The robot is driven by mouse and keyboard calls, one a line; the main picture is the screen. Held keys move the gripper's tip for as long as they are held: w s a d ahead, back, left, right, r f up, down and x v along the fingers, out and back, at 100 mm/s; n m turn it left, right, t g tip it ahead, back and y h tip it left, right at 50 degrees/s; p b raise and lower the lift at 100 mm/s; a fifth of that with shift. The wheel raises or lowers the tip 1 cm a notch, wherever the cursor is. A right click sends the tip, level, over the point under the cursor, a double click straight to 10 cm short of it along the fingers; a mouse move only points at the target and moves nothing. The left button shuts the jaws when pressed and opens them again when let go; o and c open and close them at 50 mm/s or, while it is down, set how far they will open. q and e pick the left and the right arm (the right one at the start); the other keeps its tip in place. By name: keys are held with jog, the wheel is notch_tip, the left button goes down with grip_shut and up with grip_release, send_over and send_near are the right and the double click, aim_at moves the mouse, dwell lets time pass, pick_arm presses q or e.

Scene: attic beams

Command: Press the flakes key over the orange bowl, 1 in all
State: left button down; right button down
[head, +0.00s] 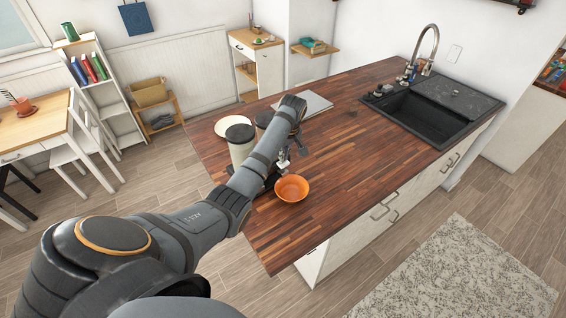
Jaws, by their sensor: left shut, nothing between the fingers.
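The orange bowl (292,189) stands upright on the wooden counter, near its front left part. Two pale canisters with dark lids stand behind my left arm; the nearer canister (240,150) shows best, and the other is mostly hidden. My left arm reaches in from the lower left across the counter. My left gripper (283,161) is shut and empty, just behind the bowl in the picture and beside the canisters. The flakes key cannot be made out; my arm hides that area. My right gripper is not in view.
A cream plate (232,125) and a flat grey object (305,104) lie farther back on the counter (345,160). A black sink (428,115) with a tall tap is at the right. The counter right of the bowl is clear.

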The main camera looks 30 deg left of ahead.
pick_arm(q)
jog(key=shift+f, duration=1.3)
notch_tip(320, 180, up, 2)
jog(key=shift+r+p, duration=0.1)
jog(key=shift+p, duration=0.4)
jog(key=shift+r, duration=2)
